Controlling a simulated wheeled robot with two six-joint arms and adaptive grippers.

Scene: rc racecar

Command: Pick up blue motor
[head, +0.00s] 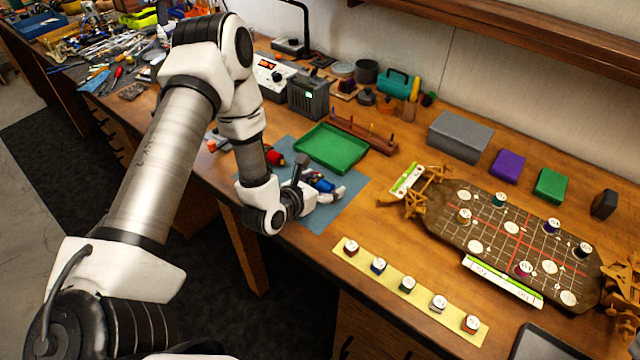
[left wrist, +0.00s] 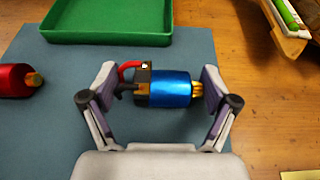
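The blue motor (left wrist: 171,88) lies on its side on the blue-grey mat (left wrist: 200,137). It has a gold shaft on its right end, and a black end with a red wire on its left. In the head view the motor (head: 322,184) is partly hidden by my left gripper (head: 318,193). In the left wrist view the two fingers of my left gripper (left wrist: 161,87) stand open on either side of the motor, with a gap at the left finger; the right fingertip is close to the gold shaft. My right gripper does not show.
A red motor (left wrist: 15,80) lies on the mat to the left. A green tray (head: 331,141) stands just behind, with a wooden rack (head: 365,134) beside it. A yellow strip (head: 383,305) with several labelled pieces and a brown car chassis (head: 490,244) are to the right.

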